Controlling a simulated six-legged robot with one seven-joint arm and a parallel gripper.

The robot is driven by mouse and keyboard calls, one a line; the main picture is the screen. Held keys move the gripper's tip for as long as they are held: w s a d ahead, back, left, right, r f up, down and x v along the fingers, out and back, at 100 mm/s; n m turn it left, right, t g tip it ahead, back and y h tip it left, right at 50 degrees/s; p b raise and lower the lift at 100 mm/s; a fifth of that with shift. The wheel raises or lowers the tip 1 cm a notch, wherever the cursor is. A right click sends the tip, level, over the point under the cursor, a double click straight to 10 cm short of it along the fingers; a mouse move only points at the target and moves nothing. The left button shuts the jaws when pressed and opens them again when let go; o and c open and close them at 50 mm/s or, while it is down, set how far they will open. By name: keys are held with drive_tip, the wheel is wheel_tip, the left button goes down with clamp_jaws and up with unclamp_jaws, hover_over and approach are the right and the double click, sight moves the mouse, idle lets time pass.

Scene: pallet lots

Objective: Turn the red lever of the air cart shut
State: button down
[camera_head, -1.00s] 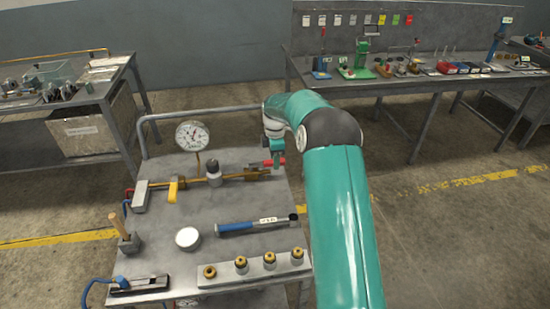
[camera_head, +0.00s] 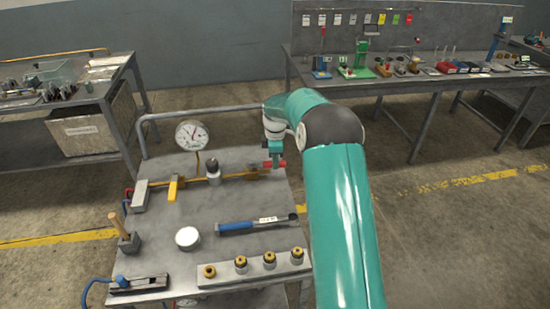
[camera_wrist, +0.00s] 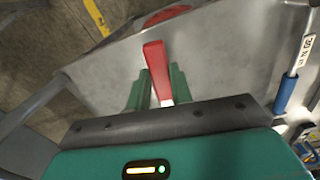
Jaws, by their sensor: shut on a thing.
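The air cart (camera_head: 260,196) is a grey metal cart with a brass pipe line, a round gauge (camera_head: 191,135) and a yellow lever (camera_head: 173,188) on its top. The red lever (camera_head: 267,164) is at the right end of the pipe, partly hidden by my gripper (camera_head: 276,160). In the wrist view the red lever (camera_wrist: 156,66) lies between the two green fingers of my gripper (camera_wrist: 155,88), which are shut on it. Its wide end sticks out beyond the fingertips. The valve body under the lever is mostly hidden.
A blue-handled torque wrench (camera_head: 240,226), a white round puck (camera_head: 187,237) and a block with several brass fittings (camera_head: 225,275) lie on the cart top. A workbench with tools (camera_head: 405,75) stands behind to the right, another table (camera_head: 108,85) to the left.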

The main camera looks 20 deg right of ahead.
drive_tip(key=s+m, duration=0.1)
drive_tip(key=s+a+m, duration=0.1)
drive_tip(key=m, duration=0.2)
drive_tip(key=shift+s+a, duration=0.3)
drive_tip(key=shift+s, duration=0.1)
drive_tip(key=s+a+m, duration=0.1)
drive_tip(key=m, duration=0.1)
drive_tip(key=s+a+m, duration=0.1)
drive_tip(key=m, duration=0.1)
drive_tip(key=shift+s+a+m, duration=0.1)
drive_tip(key=shift+a+m, duration=0.3)
drive_tip(key=a+m, duration=0.1)
drive_tip(key=m, duration=0.1)
drive_tip(key=s+a+m, duration=0.1)
drive_tip(key=a+m, duration=0.1)
drive_tip(key=shift+a+m, duration=0.2)
drive_tip(key=shift+m, duration=0.1)
drive_tip(key=shift+w+a+m, duration=0.15)
drive_tip(key=shift+a+m, duration=1)
drive_tip(key=shift+m, duration=0.45)
drive_tip(key=shift+a, duration=0.1)
drive_tip(key=c, duration=1.2)
unclamp_jaws()
drive_tip(key=shift+c, duration=0.2)
